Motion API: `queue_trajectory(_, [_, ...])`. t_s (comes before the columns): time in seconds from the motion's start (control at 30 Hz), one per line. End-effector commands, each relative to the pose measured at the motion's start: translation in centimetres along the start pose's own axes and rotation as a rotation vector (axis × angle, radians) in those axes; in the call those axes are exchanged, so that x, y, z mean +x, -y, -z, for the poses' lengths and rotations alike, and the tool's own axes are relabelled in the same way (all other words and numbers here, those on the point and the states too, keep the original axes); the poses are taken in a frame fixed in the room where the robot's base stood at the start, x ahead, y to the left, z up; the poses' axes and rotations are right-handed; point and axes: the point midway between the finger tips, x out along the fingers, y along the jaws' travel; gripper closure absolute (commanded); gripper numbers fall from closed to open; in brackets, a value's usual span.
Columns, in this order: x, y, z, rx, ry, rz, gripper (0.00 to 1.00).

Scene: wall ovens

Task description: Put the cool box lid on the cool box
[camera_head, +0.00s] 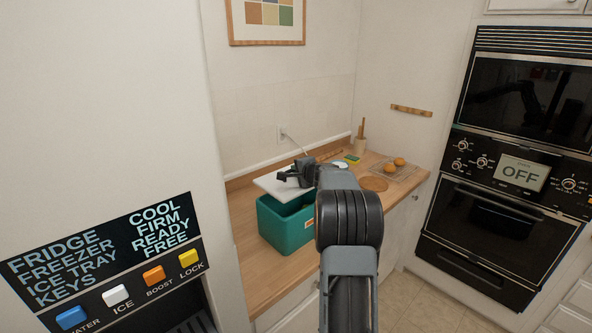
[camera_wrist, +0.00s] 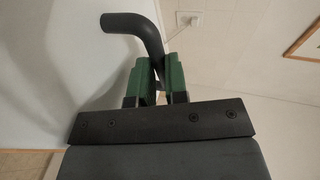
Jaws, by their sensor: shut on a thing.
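The teal cool box (camera_head: 283,230) stands on the wooden counter, and part of its dark inside shows at the top. The white cool box lid (camera_head: 271,187) is over the back of the box, and the box's front right part shows uncovered. I cannot tell whether the lid touches the rim. My gripper (camera_head: 292,174) is shut on the lid's dark handle. In the wrist view, the green fingers of my gripper (camera_wrist: 155,75) close around the black bent handle, beside the pale lid surface (camera_wrist: 70,70). My arm hides the box's right side.
A wire rack with orange-brown round items (camera_head: 397,163), a round wooden board (camera_head: 374,184) and a utensil pot (camera_head: 360,146) sit farther right on the counter. A fridge panel (camera_head: 110,255) fills the near left. Wall ovens (camera_head: 510,160) stand at right.

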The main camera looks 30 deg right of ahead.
Motion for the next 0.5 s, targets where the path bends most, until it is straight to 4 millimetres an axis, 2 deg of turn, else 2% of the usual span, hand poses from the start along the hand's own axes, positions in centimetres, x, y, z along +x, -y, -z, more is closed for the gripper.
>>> queue_trajectory(0.5, [1.4,-4.1,-0.3,-0.001,0.001,0.002,1.0])
